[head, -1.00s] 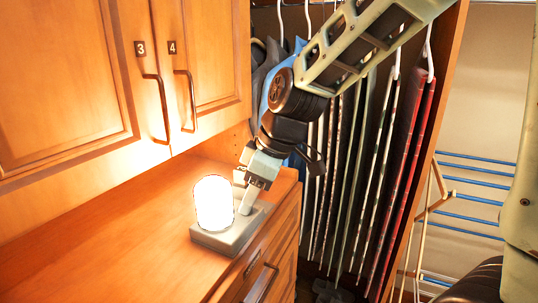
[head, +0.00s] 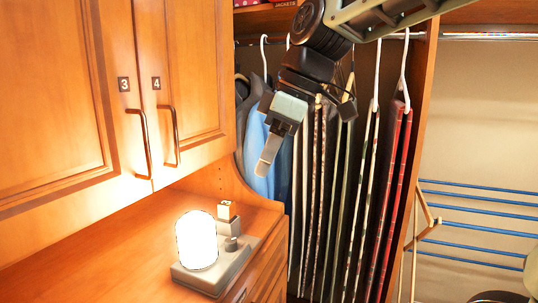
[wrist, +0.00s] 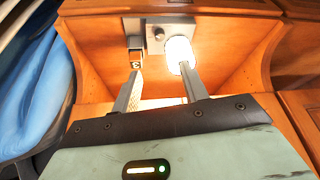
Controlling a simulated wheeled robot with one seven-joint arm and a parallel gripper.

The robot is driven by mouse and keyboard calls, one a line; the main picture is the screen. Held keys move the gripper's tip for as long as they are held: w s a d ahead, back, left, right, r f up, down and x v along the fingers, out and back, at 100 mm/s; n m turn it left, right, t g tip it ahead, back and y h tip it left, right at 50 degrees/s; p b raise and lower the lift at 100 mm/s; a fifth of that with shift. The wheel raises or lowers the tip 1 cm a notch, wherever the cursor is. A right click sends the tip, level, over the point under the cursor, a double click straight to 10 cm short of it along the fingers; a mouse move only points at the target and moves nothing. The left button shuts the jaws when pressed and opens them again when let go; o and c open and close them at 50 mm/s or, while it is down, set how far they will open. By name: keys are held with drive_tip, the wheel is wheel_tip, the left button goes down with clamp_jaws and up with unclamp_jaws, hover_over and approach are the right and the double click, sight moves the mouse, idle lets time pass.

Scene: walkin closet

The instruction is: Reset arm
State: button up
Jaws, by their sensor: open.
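My gripper (head: 268,160) hangs in the air in front of the hanging clothes, above and right of the counter, with nothing held. In the wrist view my gripper (wrist: 160,88) shows two fingers apart with an empty gap between them. A grey base (head: 218,268) lies on the wooden counter, carrying a glowing white lamp (head: 197,240), a small upright block (head: 227,215) and a short round knob (head: 231,243).
Cabinet doors labelled 3 and 4 (head: 190,90) overhang the counter (head: 130,255) at left. Clothes (head: 345,200) hang behind my arm. A blue-barred drying rack (head: 480,210) stands at right. The counter's left part is clear.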

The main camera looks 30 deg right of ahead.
idle(0.4)
drive_tip(key=s+a+f+m+g+h, duration=0.1)
drive_tip(key=s+a+f, duration=0.4)
drive_tip(key=s+f, duration=0.3)
drive_tip(key=s+a+f+m+g+h, duration=0.1)
drive_tip(key=s+a+f, duration=0.5)
drive_tip(key=f, duration=0.7)
drive_tip(key=shift+s+a+f+g+h, duration=0.15)
drive_tip(key=shift+s+g+h, duration=0.35)
drive_tip(key=shift+s, duration=0.75)
